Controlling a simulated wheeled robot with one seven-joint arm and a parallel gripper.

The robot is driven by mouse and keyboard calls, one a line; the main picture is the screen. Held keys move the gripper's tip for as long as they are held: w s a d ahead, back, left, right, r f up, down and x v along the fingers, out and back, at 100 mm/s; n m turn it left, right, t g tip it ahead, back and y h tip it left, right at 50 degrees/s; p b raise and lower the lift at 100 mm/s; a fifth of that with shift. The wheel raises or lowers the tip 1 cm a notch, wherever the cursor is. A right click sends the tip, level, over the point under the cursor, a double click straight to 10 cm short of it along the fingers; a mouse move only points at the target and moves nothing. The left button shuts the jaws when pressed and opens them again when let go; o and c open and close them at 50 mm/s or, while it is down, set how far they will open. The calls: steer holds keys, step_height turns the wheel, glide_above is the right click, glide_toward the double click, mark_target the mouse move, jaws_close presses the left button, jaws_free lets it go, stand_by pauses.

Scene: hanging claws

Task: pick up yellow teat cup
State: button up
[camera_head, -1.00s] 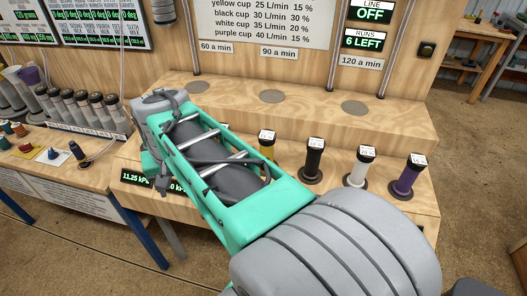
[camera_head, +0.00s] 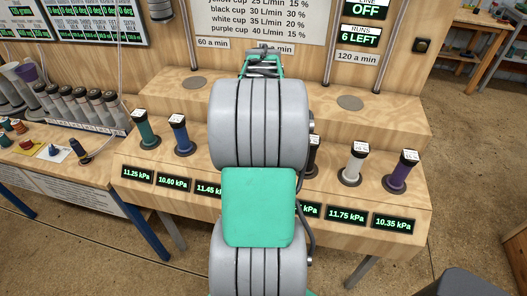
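The yellow teat cup does not show now; my arm covers the part of the bench between the blue cup and the black cup. A teal cup (camera_head: 147,131) and a blue cup (camera_head: 182,137) stand upright left of my arm. The black cup (camera_head: 315,156) shows partly at the arm's right edge. A white cup (camera_head: 352,167) and a purple cup (camera_head: 402,174) stand further right. My arm reaches away up the middle of the picture. Its far end is small, near the back board, and my gripper's fingers cannot be seen.
The wooden bench (camera_head: 330,222) carries pressure displays along its front, some covered by my arm. A raised shelf behind has round grey discs (camera_head: 350,103) and upright pipes. A side table at left (camera_head: 60,172) holds several grey cups and small coloured parts.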

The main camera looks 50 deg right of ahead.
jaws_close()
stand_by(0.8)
